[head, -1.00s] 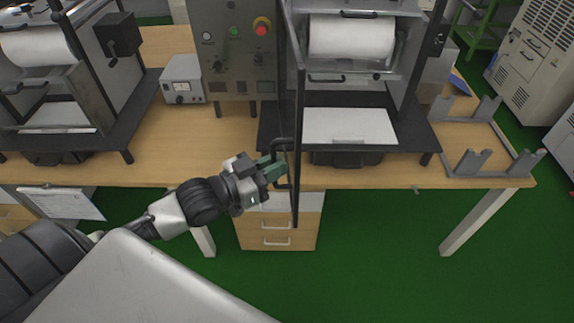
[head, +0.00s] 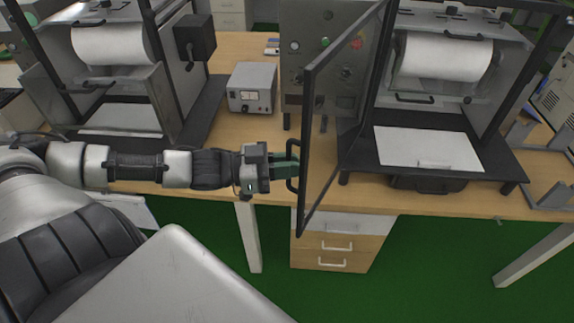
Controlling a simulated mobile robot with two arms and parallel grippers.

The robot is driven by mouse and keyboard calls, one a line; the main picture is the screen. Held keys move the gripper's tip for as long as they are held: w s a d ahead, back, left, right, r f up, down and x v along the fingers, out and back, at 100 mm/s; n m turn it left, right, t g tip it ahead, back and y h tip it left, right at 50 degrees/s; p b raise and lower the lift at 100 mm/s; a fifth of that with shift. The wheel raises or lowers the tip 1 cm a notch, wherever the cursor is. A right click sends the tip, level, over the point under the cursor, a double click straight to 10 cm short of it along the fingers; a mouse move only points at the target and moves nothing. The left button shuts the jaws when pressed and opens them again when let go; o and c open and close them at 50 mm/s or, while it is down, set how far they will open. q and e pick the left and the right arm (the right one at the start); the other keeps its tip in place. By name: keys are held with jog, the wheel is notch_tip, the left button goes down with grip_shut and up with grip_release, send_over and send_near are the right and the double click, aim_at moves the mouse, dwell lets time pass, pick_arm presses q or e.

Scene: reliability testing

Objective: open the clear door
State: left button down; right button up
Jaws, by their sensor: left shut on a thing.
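The clear door (head: 335,120) is a see-through panel in a black frame. It stands swung out from the left side of the right-hand machine (head: 440,65), toward me and to the left. Its black handle (head: 291,179) is on the outer edge. My left gripper (head: 286,168), with green fingers, is shut on the handle; the fingertips partly hide it. The machine's front is uncovered, showing a white roll (head: 445,58) and a white plate (head: 428,148). My right gripper is not in view.
A control panel with buttons (head: 318,50) shows partly through the door. A grey instrument box (head: 251,88) stands on the wooden table (head: 233,140) to the left. A second machine (head: 110,70) is at the far left. Drawers (head: 340,247) are below the table.

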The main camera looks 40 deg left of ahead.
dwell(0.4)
pick_arm(q)
jog(key=c, duration=1.2)
grip_release()
jog(key=shift+w, duration=0.1)
jog(key=p+v, duration=0.8)
jog(key=v, duration=0.3)
jog(key=shift+d, duration=0.1)
